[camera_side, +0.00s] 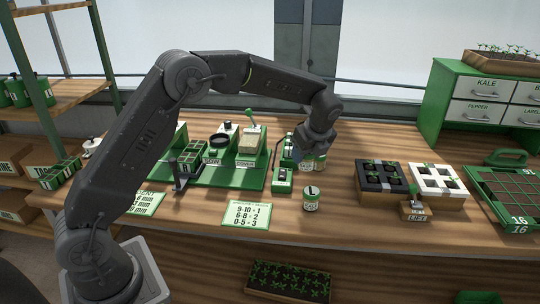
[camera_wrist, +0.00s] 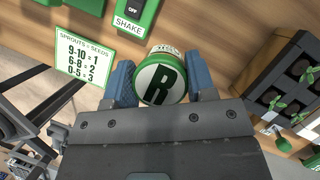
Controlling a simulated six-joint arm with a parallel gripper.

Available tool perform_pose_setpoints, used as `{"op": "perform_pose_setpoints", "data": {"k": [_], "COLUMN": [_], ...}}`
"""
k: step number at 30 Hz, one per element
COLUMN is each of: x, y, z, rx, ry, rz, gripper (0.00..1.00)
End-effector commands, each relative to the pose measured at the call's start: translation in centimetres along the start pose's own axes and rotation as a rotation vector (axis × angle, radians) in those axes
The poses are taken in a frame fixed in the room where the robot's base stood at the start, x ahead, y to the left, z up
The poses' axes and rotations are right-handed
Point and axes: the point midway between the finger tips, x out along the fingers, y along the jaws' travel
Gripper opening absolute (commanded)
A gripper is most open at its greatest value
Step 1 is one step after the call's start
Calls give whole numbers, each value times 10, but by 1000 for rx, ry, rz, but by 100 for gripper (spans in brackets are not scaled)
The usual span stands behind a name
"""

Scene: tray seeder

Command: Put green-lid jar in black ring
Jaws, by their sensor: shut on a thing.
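In the side view my gripper (camera_side: 312,150) points down over the bench, right of the green station. Two jars show close together below it there, and the fingers partly hide them. I cannot tell whether the held jar touches the bench. The black ring (camera_side: 218,141) stands on the green station at the left of my gripper, well apart from it.
Another jar (camera_side: 311,199) stands alone in front of my gripper. A green SHAKE box (camera_wrist: 135,14) and a seed-count card (camera_side: 247,214) lie nearby. Black (camera_side: 383,177) and white (camera_side: 436,179) seedling blocks stand at right.

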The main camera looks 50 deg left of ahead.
Motion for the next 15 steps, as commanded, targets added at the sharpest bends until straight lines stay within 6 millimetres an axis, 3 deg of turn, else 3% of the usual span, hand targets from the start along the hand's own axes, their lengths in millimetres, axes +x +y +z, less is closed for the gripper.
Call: {"op": "perform_pose_setpoints", "data": {"k": [4, 12, 15], "x": [-23, -104, -124], "y": [-1, -1, -1], "z": [10, 43, 52], "rx": [-4, -4, -3], "ry": [-1, -1, -1], "rz": [-7, -8, -6], "gripper": [26, 26, 26]}}
